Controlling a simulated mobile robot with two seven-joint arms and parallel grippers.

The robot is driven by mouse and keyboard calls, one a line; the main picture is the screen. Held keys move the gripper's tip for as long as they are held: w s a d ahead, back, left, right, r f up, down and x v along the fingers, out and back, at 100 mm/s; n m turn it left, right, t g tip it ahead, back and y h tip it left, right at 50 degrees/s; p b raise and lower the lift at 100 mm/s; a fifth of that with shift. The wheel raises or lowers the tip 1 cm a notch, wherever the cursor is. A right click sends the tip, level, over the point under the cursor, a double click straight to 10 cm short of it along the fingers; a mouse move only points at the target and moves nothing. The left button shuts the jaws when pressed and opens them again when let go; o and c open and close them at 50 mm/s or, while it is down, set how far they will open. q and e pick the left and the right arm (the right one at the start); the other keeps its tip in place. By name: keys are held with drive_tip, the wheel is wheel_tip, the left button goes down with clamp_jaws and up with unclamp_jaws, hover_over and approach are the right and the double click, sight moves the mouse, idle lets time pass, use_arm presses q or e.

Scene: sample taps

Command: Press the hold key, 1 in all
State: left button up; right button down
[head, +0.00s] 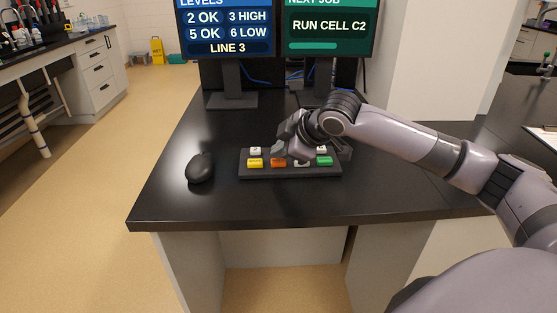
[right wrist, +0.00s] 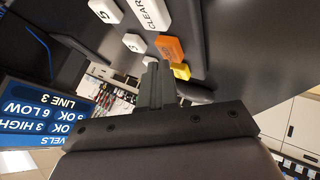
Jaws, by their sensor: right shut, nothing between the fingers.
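A dark key panel (head: 290,173) lies on the black desk. Its front row shows a yellow key (head: 255,163), an orange key (head: 278,162), a white key (head: 302,164) and a green key (head: 324,161). The orange key (right wrist: 171,48), the yellow key (right wrist: 181,70) and a white key marked CLEAR (right wrist: 152,14) also show in the right wrist view. I cannot read which key is hold. My right gripper (head: 280,150) is shut and empty, with its fingertips close to the orange key; contact is unclear. It hides part of the back row. My left gripper is out of view.
A black mouse (head: 200,168) lies left of the panel. Two monitors stand behind; the left one (head: 226,28) lists levels and LINE 3, the right one (head: 328,26) reads RUN CELL C2. The desk's front strip is clear.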

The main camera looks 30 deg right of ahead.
sight(281, 163)
drive_tip(key=shift+f, duration=0.45)
drive_tip(key=shift+r, duration=0.1)
idle(0.4)
drive_tip(key=shift+r+p, duration=0.85)
drive_tip(key=shift+p, duration=0.5)
drive_tip(key=shift+r+p, duration=0.8)
drive_tip(key=shift+p, duration=0.15)
wheel_tip(281, 163, up, 4)
drive_tip(key=p, duration=0.4)
drive_tip(key=shift+f, duration=0.35)
